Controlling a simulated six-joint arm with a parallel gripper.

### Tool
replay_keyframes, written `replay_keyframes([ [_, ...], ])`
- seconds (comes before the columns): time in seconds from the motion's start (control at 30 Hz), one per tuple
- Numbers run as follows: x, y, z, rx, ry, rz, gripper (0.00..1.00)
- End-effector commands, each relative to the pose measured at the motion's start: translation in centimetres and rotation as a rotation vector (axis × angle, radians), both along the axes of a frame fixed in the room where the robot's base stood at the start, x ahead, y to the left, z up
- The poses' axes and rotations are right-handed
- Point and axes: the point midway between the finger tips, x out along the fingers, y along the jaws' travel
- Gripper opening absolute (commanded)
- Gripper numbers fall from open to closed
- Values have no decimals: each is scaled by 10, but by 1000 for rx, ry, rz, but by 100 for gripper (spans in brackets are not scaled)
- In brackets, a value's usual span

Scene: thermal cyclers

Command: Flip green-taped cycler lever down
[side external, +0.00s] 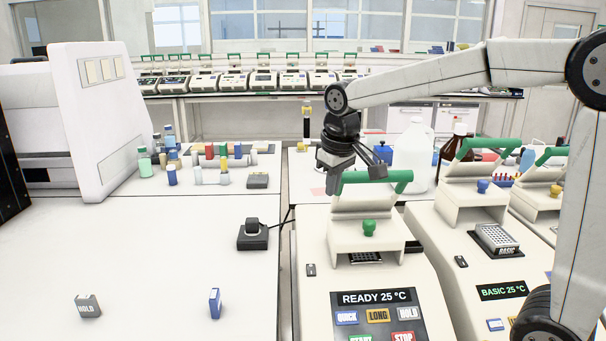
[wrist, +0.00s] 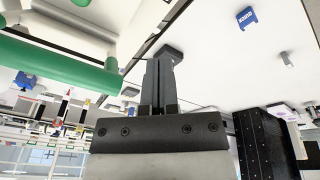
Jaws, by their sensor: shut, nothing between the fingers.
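The nearest cycler (side external: 345,260) is cream, with a READY 25 °C screen and a green knob (side external: 369,228) on its lid front. Its lid stands raised, and a green lever bar (side external: 385,177) runs across the top. I cannot make out separate tape. My gripper (side external: 333,188) points down at the bar's left end, close to it; contact cannot be told. In the wrist view the gripper's fingers (wrist: 163,65) are together and empty, and the green bar (wrist: 60,68) lies to their left, apart from them in the picture.
A second cycler (side external: 465,235) with a blue knob and a BASIC screen stands to the right, with a third beyond. A white jug (side external: 410,155) and brown bottle stand behind. A black device (side external: 253,235) with a cable lies left. The left bench is mostly clear in front.

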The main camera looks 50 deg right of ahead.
Motion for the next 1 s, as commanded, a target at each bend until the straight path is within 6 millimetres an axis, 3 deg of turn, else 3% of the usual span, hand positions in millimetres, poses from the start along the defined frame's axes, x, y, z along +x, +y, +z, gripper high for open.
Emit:
replay_keyframes([
  [0.23,7,-17,65,-24,6,-47,0],
  [0.6,-3,-46,149,-33,30,-178,0],
  [0.8,-8,-71,178,-1,54,-322,0],
  [1.0,-3,-110,176,75,93,-543,0],
])
